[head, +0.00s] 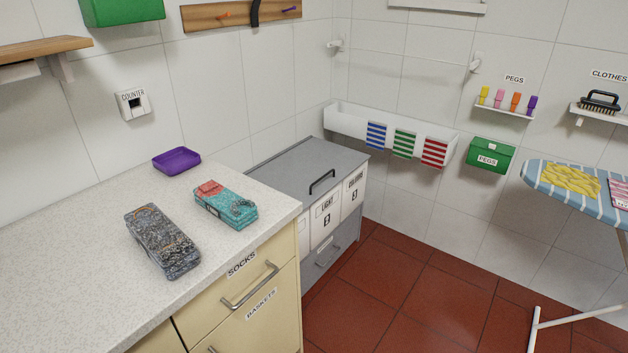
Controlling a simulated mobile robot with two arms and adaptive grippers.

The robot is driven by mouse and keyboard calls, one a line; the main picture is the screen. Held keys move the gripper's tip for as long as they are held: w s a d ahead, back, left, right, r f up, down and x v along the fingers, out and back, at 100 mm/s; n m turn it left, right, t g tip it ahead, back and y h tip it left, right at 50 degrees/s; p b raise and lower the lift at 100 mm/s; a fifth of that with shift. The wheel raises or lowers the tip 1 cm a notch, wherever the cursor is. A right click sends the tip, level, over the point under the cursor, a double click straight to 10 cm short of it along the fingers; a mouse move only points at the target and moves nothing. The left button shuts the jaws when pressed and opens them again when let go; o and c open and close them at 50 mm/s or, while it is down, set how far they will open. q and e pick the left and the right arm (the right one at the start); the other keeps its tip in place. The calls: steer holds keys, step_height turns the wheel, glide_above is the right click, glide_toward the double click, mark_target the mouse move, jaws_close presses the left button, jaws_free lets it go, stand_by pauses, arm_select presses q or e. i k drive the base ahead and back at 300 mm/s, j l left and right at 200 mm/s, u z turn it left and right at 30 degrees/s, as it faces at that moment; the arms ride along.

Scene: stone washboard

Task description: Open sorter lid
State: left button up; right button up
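The sorter (330,216) stands in the corner, right of the counter. Its grey lid (290,165) lies flat and closed on top, with a black bar handle (322,182) near the front edge. White front panels below the lid carry labels; "LIGHT" and a second, partly legible one can be seen. A grey drawer or panel with a handle sits lower down. The sorter's left part is hidden behind the counter. Neither of my grippers shows in the head view.
The speckled counter (90,233) holds a purple tray (176,161), a teal and red box-like item (226,205) and a dark stone-patterned block (162,241). A white wall trough (352,124) hangs behind the sorter. An ironing board (590,199) stands right. Red floor is clear between.

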mark_target(305, 173)
steer(key=i+l+u, duration=0.45)
steer(key=l, duration=0.15)
steer(key=i+l+u, duration=0.25)
steer(key=u, duration=0.2)
steer(key=i+l+u, duration=0.15)
steer(key=l+u, duration=0.35)
